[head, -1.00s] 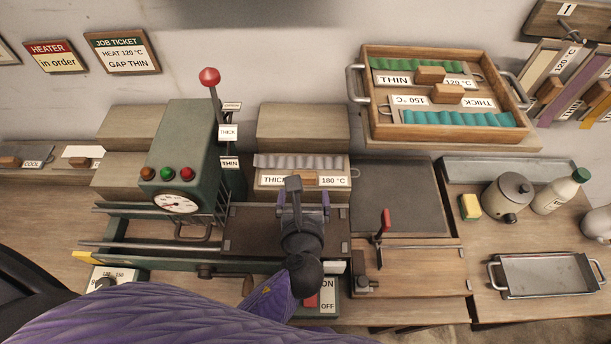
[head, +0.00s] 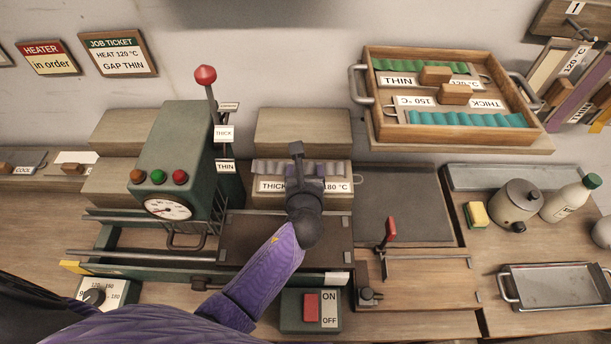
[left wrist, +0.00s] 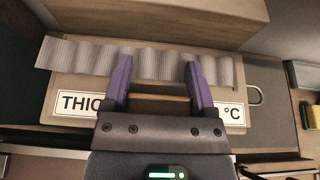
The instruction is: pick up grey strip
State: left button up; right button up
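The grey strip (left wrist: 83,57) is a wavy grey band along the back of a holder block labelled THICK 180 °C; in the head view the strip (head: 270,167) shows behind the label. My left gripper (left wrist: 158,72) is open, its two purple fingers pointing at the strip with a gap between them. In the head view the left gripper (head: 304,170) is over the holder and hides part of the strip and label. The fingertips overlap the strip in the wrist view; whether they touch it I cannot tell. A brown wooden handle (left wrist: 158,97) lies between the fingers. My right gripper is not in view.
A green machine (head: 180,150) with a red-knobbed lever stands left of the holder. A wooden tray (head: 375,120) of green and teal strips sits at the back right. A dark plate (head: 400,210) and a red-handled tool (head: 391,232) lie right of the holder.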

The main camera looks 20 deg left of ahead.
pick_arm(q)
jog(key=c, duration=0.8)
